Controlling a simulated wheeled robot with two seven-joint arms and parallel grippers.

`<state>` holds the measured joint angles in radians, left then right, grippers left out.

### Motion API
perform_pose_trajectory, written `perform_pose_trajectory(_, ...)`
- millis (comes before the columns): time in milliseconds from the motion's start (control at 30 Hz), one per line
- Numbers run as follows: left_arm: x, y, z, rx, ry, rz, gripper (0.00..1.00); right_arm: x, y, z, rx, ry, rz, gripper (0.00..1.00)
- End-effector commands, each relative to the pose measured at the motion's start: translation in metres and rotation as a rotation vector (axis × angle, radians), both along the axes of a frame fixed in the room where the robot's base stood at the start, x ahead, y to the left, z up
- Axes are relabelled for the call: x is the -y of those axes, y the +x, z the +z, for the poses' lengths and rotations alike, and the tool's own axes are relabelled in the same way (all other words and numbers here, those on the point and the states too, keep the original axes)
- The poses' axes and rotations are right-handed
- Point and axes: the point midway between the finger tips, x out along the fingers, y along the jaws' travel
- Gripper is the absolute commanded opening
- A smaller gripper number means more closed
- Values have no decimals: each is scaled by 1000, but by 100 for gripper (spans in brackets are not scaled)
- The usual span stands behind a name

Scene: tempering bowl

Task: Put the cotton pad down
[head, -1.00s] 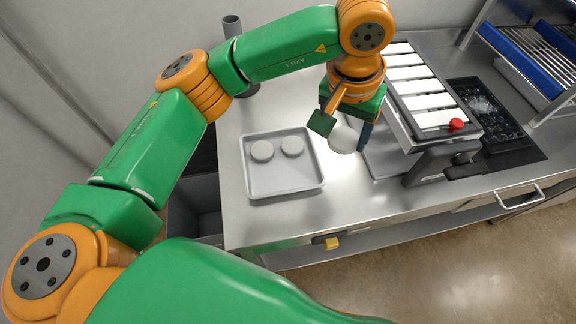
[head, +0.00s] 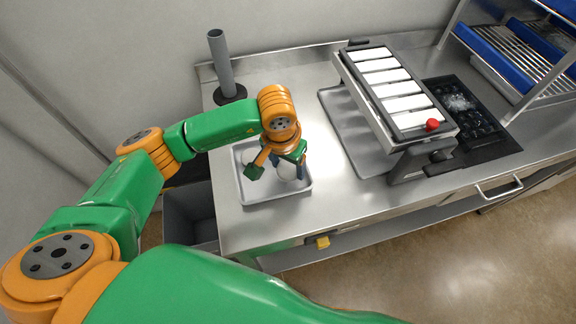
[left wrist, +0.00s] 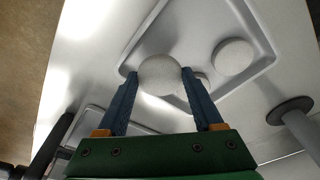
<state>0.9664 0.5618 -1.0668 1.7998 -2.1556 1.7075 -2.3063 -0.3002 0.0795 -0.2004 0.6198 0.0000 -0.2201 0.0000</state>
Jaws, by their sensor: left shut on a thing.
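My left gripper (head: 279,172) is shut on a round, pale cotton pad (head: 287,173). It is over the grey tray (head: 262,200) on the steel counter. In the left wrist view the held pad (left wrist: 159,75) sits between the two blue fingertips, above the tray floor (left wrist: 190,30). I cannot tell whether it touches the tray. One more round pad (left wrist: 232,57) lies in the tray, and another (left wrist: 203,78) shows only partly behind the gripper. In the head view my arm hides much of the tray. My right gripper is not in view.
To the right stands a slanted rack with white bars (head: 385,80) and a red knob (head: 432,125), above a flat grey plate (head: 345,115). A grey upright tube (head: 221,65) stands at the back left. Bare counter (head: 318,150) lies between tray and rack.

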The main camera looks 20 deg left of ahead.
Motion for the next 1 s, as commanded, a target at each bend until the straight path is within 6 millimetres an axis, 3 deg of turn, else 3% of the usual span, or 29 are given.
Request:
perform_pose_trajectory(167,0,0,-28,-3,0,1,16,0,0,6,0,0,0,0)
perform_pose_trajectory(567,1,0,-35,0,0,1,16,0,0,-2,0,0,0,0)
perform_pose_trajectory(600,1,0,-33,0,0,1,79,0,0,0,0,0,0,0)
perform_pose_trajectory(1000,1,0,-25,0,-1,2,81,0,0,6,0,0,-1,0)
